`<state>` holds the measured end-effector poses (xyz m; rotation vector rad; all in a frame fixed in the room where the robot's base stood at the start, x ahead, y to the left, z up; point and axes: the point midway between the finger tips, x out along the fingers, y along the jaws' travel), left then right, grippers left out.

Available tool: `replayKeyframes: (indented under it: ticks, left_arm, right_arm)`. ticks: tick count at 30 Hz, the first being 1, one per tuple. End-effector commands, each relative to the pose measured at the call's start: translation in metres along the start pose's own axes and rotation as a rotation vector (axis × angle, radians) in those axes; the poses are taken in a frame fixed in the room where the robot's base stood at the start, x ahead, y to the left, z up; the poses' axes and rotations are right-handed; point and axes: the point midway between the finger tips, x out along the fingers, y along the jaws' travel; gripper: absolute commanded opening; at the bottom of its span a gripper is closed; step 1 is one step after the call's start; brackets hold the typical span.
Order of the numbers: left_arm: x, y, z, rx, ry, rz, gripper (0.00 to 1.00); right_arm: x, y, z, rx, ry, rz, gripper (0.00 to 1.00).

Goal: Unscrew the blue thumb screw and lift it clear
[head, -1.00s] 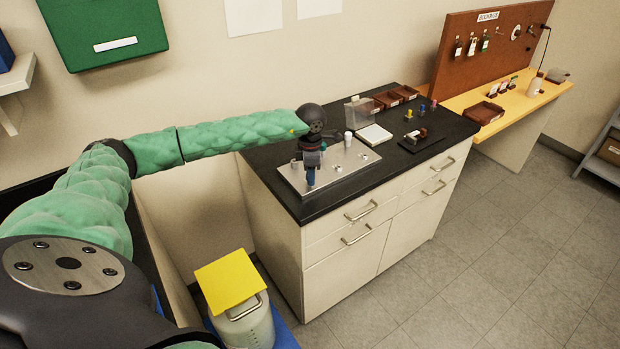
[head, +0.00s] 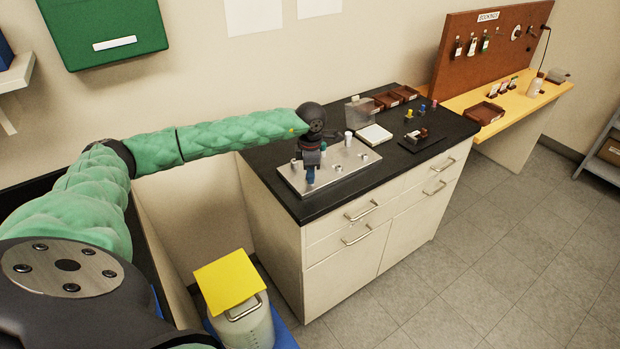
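The blue thumb screw (head: 311,174) stands at the front left part of the metal plate (head: 345,178) on the black-topped bench. My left gripper (head: 311,166) points down right over it, with its fingertips at the top of the screw. The fingers are too small and dark to tell whether they are closed on it. The screw's lower end and its seat are too small to make out. My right gripper is not in view.
Several small metal posts and a white-capped post (head: 348,138) stand on the plate near my gripper. A white pad (head: 374,134), a clear box (head: 358,112), brown trays and a dark stand (head: 421,140) lie to the right. The bench's front edge is close to the plate.

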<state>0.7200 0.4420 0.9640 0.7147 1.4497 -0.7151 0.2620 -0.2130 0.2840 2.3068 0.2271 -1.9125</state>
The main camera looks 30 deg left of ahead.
Motion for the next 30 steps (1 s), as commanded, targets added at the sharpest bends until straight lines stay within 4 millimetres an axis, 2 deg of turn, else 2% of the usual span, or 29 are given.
replayKeyframes:
  ticks: [7, 11, 17, 30]
  left_arm:
    - [0.0002, 0.0, -0.0001, -0.002, 0.0, 0.0, 0.0]
    - [0.001, -0.0004, -0.0001, -0.1, 0.001, -0.001, 0.0]
    - [0.0008, -0.0003, -0.0001, -0.323, 0.001, 0.0, 0.0]
    - [0.0011, -0.0004, 0.0002, -0.963, 0.001, -0.001, 0.0]
  right_arm:
    - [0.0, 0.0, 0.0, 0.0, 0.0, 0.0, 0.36]
    - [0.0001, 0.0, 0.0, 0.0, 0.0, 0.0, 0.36]
    - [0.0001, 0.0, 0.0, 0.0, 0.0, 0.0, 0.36]
    - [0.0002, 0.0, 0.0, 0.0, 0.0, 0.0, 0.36]
